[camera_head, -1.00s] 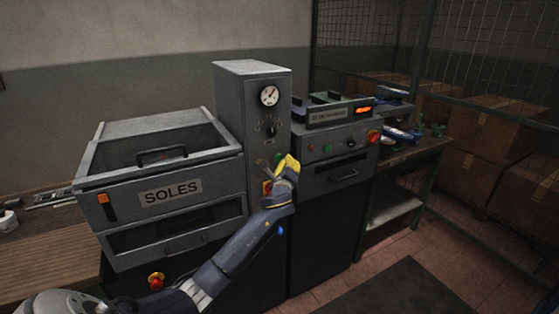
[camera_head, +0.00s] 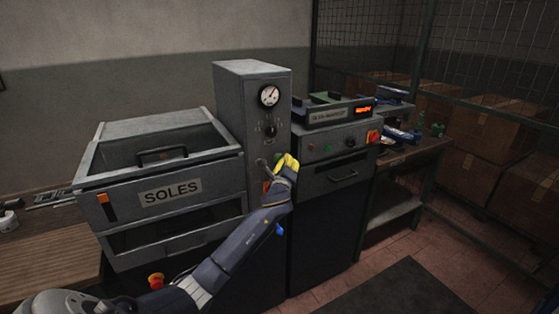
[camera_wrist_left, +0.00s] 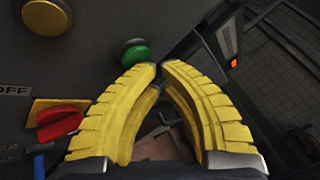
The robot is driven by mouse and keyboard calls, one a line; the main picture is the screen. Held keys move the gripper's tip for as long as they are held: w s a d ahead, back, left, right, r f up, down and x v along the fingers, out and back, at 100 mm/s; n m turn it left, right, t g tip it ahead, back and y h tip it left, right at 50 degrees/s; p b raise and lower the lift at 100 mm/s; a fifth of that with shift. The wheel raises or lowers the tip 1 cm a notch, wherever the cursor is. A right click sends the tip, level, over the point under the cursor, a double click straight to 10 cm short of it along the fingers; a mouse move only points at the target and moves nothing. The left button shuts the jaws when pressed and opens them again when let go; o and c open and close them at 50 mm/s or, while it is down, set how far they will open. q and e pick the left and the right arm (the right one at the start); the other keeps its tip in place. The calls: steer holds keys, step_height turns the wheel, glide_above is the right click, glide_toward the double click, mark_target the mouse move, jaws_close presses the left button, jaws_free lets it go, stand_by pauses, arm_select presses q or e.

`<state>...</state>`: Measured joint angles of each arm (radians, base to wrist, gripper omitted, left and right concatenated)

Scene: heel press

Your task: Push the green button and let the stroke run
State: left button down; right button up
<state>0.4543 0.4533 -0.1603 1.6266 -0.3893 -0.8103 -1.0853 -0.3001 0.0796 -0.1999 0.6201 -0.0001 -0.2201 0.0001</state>
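The green button (camera_wrist_left: 135,52) shows in the left wrist view on a dark grey panel, just above and left of my fingertips. My left gripper (camera_wrist_left: 160,68) has yellow ribbed fingers that meet at the tips, with nothing between them. Whether the tips touch the button cannot be told. In the head view my left gripper (camera_head: 288,161) is at the front of the tall grey control column (camera_head: 250,110) and covers the button area. My right gripper is not in view.
A brass-coloured button (camera_wrist_left: 47,17) and a red rotary switch (camera_wrist_left: 60,121) sit left of the green button. The SOLES drawer unit (camera_head: 170,192) stands left of the column. A second machine, right, has an orange-lit display (camera_head: 363,109) and a red knob (camera_head: 374,137).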

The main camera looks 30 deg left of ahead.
arm_select(q)
steer(key=shift+w+a, duration=0.2)
steer(key=shift+a, duration=0.2)
stand_by(0.7)
steer(key=shift+s+d, duration=0.1)
steer(key=shift+d, duration=0.1)
steer(key=shift+s+d, duration=0.35)
steer(key=shift+d, duration=0.3)
steer(key=shift+s+d, duration=0.4)
steer(key=shift+d, duration=0.35)
steer(key=shift+s+d, duration=0.4)
steer(key=shift+d, duration=0.3)
steer(key=shift+s+d, duration=0.4)
steer(key=shift+d, duration=0.35)
